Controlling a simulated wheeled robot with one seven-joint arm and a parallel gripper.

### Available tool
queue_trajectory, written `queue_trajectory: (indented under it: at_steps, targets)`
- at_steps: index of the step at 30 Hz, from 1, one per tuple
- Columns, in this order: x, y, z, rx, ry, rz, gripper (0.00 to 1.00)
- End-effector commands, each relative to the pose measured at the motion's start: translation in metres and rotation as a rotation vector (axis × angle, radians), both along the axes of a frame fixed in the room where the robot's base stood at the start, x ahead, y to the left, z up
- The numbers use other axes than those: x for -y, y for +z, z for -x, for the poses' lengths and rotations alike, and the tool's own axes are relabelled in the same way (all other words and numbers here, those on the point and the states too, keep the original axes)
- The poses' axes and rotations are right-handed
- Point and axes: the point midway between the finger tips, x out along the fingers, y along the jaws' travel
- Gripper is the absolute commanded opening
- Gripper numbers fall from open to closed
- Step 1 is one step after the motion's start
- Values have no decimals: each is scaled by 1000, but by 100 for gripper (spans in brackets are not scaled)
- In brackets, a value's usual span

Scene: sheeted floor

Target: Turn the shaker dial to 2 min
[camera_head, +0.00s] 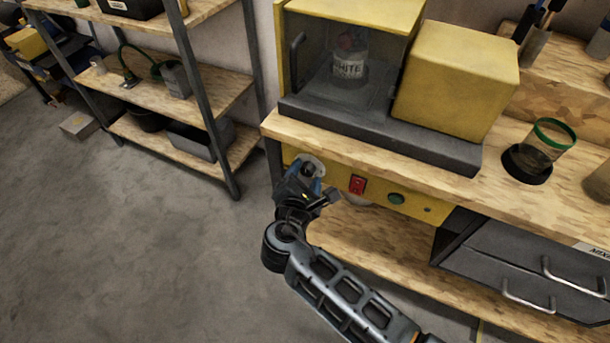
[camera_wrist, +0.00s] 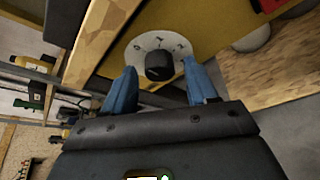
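The shaker dial is a black knob (camera_wrist: 160,66) on a round white plate (camera_wrist: 146,44) with small marks, on the yellow front panel. I cannot read the marks or the setting. In the head view, the dial plate (camera_head: 313,161) shows partly behind my gripper (camera_head: 312,180). In the wrist view, my gripper (camera_wrist: 160,72) has its two blue fingers apart, one on each side of the knob, with a gap on both sides. The yellow shaker (camera_head: 345,12) stands on the bench above, with a paint container labelled WHITE (camera_head: 349,68) inside.
A red switch (camera_head: 357,184) and a green button (camera_head: 396,198) are right of the dial. The wooden bench edge (camera_head: 350,153) overhangs the panel. A shelf rack (camera_head: 160,98) stands at left. A green-rimmed cup (camera_head: 545,148) and grey drawers (camera_head: 515,262) are at right.

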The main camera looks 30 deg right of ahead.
Motion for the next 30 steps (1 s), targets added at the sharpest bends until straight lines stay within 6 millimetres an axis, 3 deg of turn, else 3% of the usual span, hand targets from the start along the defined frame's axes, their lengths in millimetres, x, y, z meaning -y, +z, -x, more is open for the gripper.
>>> queue_trajectory:
  at_steps: [2,16,30]
  targets:
    - [0,0,0,0,0,0,49]
    - [0,0,0,0,0,0,5]
    - [1,-7,2,101,-1,-73,5]
